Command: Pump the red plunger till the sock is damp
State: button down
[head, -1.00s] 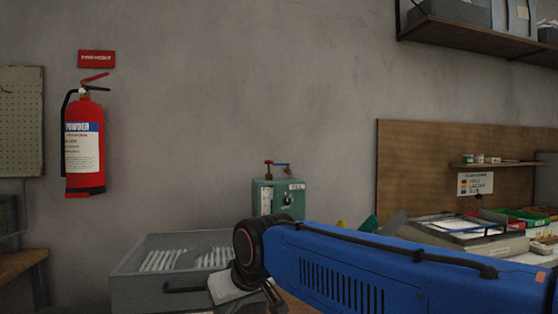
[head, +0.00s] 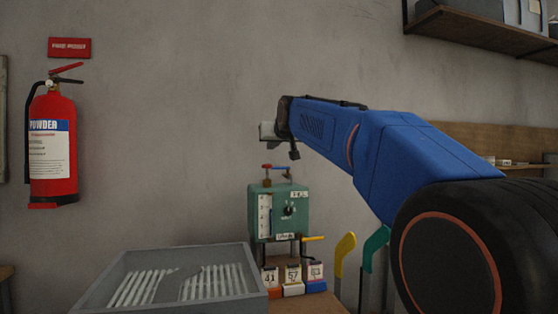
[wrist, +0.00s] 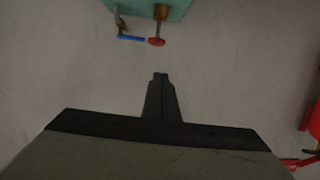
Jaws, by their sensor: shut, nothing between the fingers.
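The red plunger (head: 267,167) is a small red knob on a brass stem, on top of the green box (head: 262,213) with a gauge and dial. A blue lever (head: 279,166) sits beside it. In the wrist view, the picture is upside down and the red plunger (wrist: 156,42) lies just beyond my gripper (wrist: 160,76). The fingers are shut and empty, apart from the plunger. In the head view my gripper (head: 267,131) is above the green box, its fingers hard to make out. I cannot make out a sock in either view.
A grey tray (head: 100,293) with white slats stands at left front. Small numbered blocks (head: 292,275) sit before the green box. Yellow (head: 345,245) and green (head: 377,242) upright shapes stand to its right. A fire extinguisher (head: 50,150) hangs at left, a shelf (head: 470,27) at upper right.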

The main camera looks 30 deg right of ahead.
jog(key=shift+w+d+r, duration=0.4)
jog(key=shift+d+r, duration=0.3)
jog(key=shift+d, duration=0.1)
send_over(267, 170)
jog(key=s, duration=0.2)
notch_tip(267, 170, down, 3)
jog(key=shift+s+a+f, duration=0.1)
jog(key=shift+a+f, duration=0.05)
jog(key=shift+f, duration=0.75)
jog(key=shift+s+a+f, duration=0.1)
jog(key=shift+f, duration=0.75)
jog(key=shift+f, duration=1.9)
